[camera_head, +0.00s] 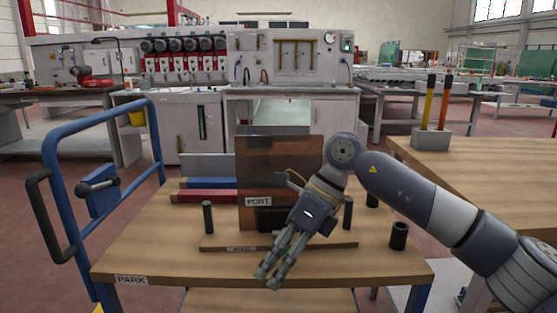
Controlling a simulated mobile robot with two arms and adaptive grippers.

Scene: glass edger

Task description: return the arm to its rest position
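My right arm comes in from the right and bends down over the wooden cart top (150,245). My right gripper (268,279) points down and to the left above the cart's front edge. Its two fingers stand apart with nothing seen between them. Behind the gripper, a brown upright plate (268,165) with a "PORT" label stands on a wooden base board (222,243). The gripper and wrist hide part of the plate, a black block (268,220) and the board. My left gripper is not in view.
Red and blue bars (205,196) lie behind. A blue rail (100,125) borders the left. Another table with a grey pencil-like holder (430,139) stands at right.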

